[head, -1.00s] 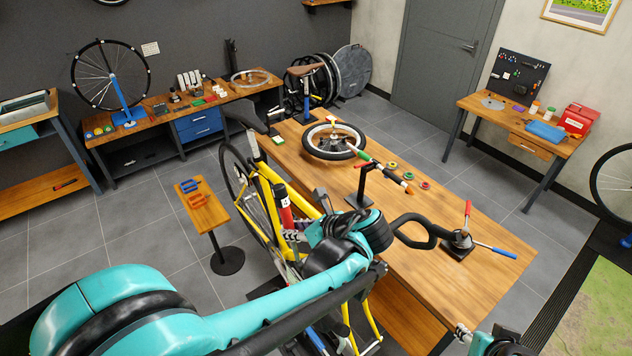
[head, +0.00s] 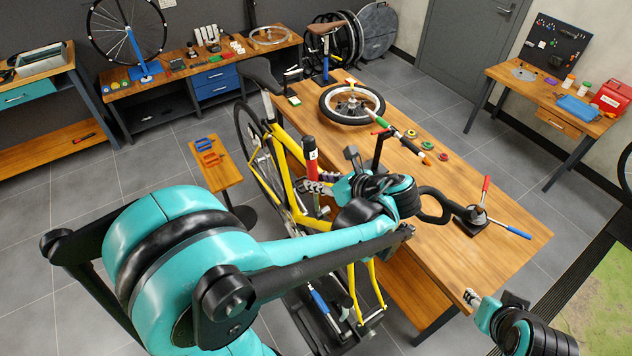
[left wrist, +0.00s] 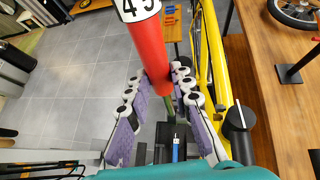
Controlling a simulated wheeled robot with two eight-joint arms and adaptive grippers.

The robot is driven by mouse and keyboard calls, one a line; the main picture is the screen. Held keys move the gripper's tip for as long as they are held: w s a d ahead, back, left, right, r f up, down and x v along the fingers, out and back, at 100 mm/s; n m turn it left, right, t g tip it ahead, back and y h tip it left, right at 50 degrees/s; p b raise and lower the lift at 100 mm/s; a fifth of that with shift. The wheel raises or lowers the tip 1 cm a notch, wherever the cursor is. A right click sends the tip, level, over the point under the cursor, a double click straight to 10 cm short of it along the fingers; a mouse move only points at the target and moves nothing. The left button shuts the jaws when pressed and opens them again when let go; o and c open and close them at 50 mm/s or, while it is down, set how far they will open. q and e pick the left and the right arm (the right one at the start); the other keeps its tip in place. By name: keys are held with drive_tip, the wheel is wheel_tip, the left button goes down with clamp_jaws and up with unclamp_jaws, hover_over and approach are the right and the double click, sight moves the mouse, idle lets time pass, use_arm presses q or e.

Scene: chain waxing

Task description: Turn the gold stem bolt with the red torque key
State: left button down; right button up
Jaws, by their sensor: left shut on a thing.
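The red torque key (head: 311,168) stands near upright beside the yellow bicycle frame in the head view. My left gripper (head: 318,187) is shut on it. In the left wrist view the red key (left wrist: 150,50), with a white "45" label, runs between the purple-padded fingers of the left gripper (left wrist: 160,83). The black curved handlebar (head: 436,208) lies to the right of the gripper, over the bench. I cannot make out the gold stem bolt; my left wrist covers part of the front of the bicycle. My right gripper (head: 472,298) shows at lower right, its jaw opening unclear.
The yellow bicycle (head: 281,165) stands along the wooden bench (head: 480,250). On the bench are a wheel (head: 352,104), a dark stand (head: 376,158) and a tool with red and blue handles (head: 478,214).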

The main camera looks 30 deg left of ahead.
use_arm(q)
drive_tip(key=shift+w+d, duration=0.4)
drive_tip(key=shift+w, duration=0.45)
drive_tip(key=shift+d, duration=0.1)
drive_tip(key=shift+w+d, duration=0.3)
drive_tip(key=shift+w, duration=0.4)
drive_tip(key=shift+w+d, duration=0.1)
drive_tip(key=shift+w+d+b, duration=0.3)
drive_tip(key=shift+w+b, duration=0.05)
drive_tip(key=shift+w, duration=0.15)
drive_tip(key=shift+w, duration=0.1)
drive_tip(key=shift+r, duration=0.1)
idle(0.7)
